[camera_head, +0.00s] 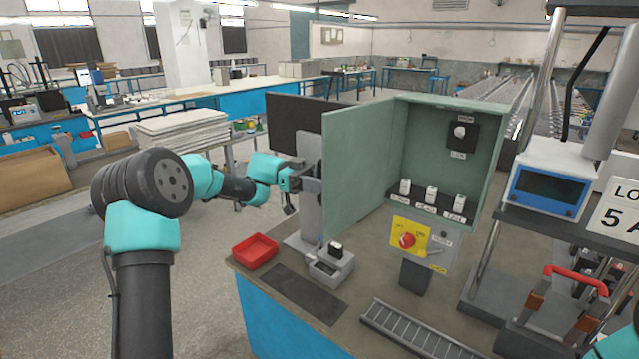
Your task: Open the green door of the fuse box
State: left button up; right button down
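The green fuse box (398,120) stands on the workbench. Its green door (358,165) is swung wide open on the left side, and the inside shows. Inside are a dark switch (461,133) at the top and several white fuses (432,194) in a row. My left gripper (305,178) is by the door's free left edge; the door or the dark things behind hide its fingertips. I cannot tell if it touches the door or is open. Only bits of my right arm show at the lower right edge; its gripper is not visible.
A yellow panel with a red knob (408,240) sits below the box. A red tray (255,250), a small grey holder (332,265) and a slotted rail (420,335) are on the bench. A meter (548,188) and red-handled device (578,278) stand at right.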

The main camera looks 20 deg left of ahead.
pick_arm(q)
jog(key=w+a, duration=0.1)
jog(key=a, duration=1)
jog(key=shift+w+a, duration=0.2)
jog(key=shift+a, duration=0.2)
